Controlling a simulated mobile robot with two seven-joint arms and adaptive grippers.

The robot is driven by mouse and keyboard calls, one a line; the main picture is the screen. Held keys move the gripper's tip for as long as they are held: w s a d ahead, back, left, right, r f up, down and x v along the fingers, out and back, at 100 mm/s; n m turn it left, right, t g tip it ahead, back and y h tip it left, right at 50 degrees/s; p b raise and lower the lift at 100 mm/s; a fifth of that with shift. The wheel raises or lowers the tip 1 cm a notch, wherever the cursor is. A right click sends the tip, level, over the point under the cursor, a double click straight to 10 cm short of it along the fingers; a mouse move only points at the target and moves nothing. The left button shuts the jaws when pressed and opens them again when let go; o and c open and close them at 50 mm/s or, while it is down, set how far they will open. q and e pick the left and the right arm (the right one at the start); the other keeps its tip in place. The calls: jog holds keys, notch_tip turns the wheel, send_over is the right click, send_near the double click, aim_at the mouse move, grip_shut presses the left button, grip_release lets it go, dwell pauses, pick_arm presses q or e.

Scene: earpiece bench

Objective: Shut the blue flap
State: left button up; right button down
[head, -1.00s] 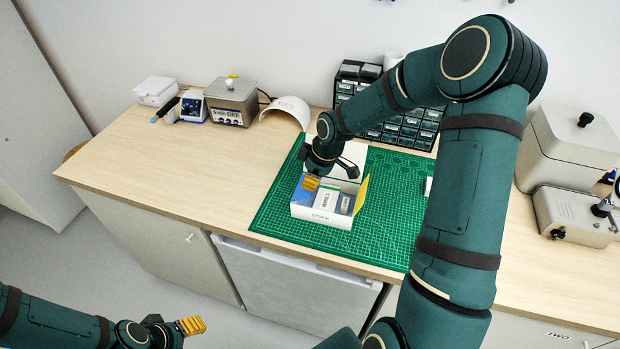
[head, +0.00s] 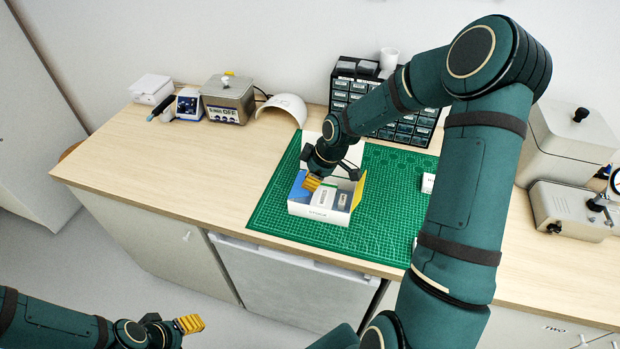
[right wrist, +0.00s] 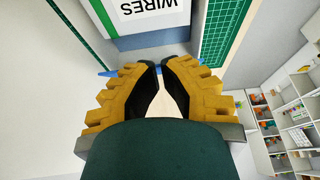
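An open white box (head: 317,215) stands on a green cutting mat. Its blue flap (head: 298,187) is at the left end, beside my right gripper (head: 313,183). In the right wrist view, bits of the blue flap (right wrist: 108,73) show on both sides of my fingertips, which hide its middle; I cannot tell whether they touch it. The right gripper's yellow fingers (right wrist: 162,64) are brought together with nothing visible between the tips. A yellow flap (head: 359,190) stands up at the box's right end. My left gripper (head: 190,324) is away from the bench, low at left; its opening cannot be made out.
The box holds packets, one with a WIRES label (right wrist: 150,12). The white lid (head: 347,153) stands up behind, partly hidden by my right arm. A drawer rack (head: 343,88) stands behind the mat (head: 275,208). Grey machines (head: 568,210) are at right. The bench's left front is clear.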

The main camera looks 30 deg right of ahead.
jog(key=shift+s+d+f+b, duration=0.3)
jog(key=shift+f, duration=0.3)
jog(key=shift+s+d+f, duration=0.1)
jog(key=shift+s+f, duration=0.05)
jog(key=shift+f, duration=0.25)
dwell(1.1)
dwell(0.6)
